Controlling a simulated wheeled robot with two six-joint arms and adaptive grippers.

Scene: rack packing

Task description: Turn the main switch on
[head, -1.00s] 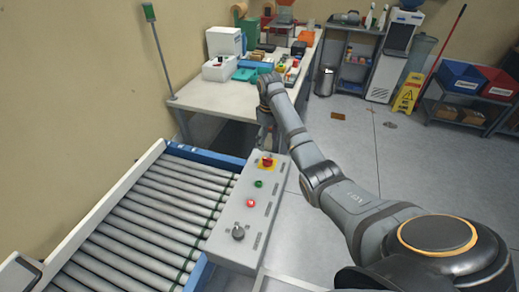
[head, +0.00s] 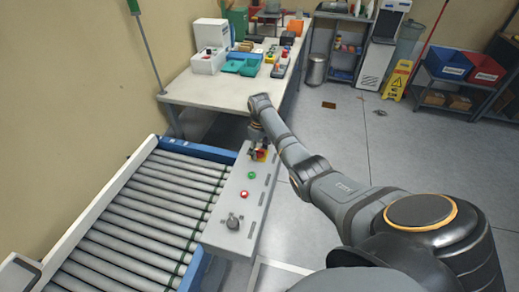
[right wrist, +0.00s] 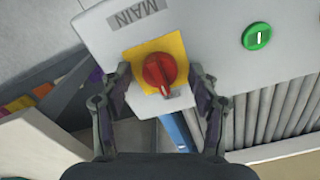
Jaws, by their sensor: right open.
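The main switch (right wrist: 158,70) is a red rotary knob on a yellow square plate, beside a "MAIN" label (right wrist: 133,13). A white mark on the knob points to the lower edge of the right wrist picture. In the head view the yellow plate (head: 262,156) shows at the far end of the grey control panel (head: 240,205), partly hidden by my gripper. My right gripper (right wrist: 161,80) is open, with a finger on each side of the knob; I cannot tell whether they touch it. It also shows in the head view (head: 256,146). My left gripper is out of view.
The panel also carries a green button (head: 252,175), a red button (head: 245,193) and a grey knob (head: 233,221). A roller conveyor (head: 140,210) lies to its left. A table (head: 225,92) with boxes and trays stands behind.

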